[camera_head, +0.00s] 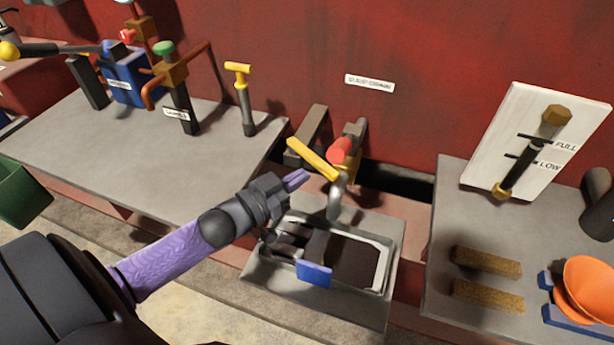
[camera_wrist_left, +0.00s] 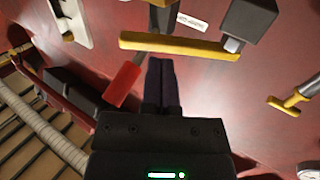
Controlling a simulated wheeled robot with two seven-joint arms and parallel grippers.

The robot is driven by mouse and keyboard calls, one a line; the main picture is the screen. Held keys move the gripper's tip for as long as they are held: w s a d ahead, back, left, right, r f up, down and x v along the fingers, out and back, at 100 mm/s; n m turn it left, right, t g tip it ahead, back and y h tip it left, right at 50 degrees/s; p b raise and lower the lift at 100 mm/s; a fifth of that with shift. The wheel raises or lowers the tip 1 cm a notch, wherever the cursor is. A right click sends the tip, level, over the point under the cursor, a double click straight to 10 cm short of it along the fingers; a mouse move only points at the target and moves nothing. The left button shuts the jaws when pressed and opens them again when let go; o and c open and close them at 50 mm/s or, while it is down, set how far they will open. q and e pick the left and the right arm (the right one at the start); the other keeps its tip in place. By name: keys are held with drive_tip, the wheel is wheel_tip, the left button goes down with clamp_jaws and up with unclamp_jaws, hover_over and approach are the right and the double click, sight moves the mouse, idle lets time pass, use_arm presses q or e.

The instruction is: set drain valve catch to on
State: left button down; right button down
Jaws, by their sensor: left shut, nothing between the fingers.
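The drain valve has a yellow lever (camera_head: 313,159) on a grey pipe with a downturned spout (camera_head: 337,196), in the middle of the head view. A red catch (camera_head: 340,149) sits beside the lever. In the left wrist view the yellow lever (camera_wrist_left: 180,46) runs across just beyond the fingertips, and the red catch (camera_wrist_left: 122,87) is left of the fingers. My left gripper (camera_head: 303,176) is shut and empty, close below the lever. I cannot tell whether it touches it. The catch's marking cannot be read. My right gripper is out of view.
A metal tray (camera_head: 257,272) with a blue tab (camera_head: 314,273) lies under the spout. Left, a grey bench (camera_head: 110,150) carries a green-topped valve (camera_head: 165,48) and a yellow T-handle (camera_head: 238,68). Right stand a gauge board (camera_head: 503,110) and an orange funnel (camera_head: 586,287).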

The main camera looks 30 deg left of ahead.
use_arm(q)
drive_tip(key=shift+w+d, duration=0.15)
drive_tip(key=shift+w, duration=0.45)
drive_tip(key=shift+w+d, duration=0.15)
drive_tip(key=shift+w, duration=0.25)
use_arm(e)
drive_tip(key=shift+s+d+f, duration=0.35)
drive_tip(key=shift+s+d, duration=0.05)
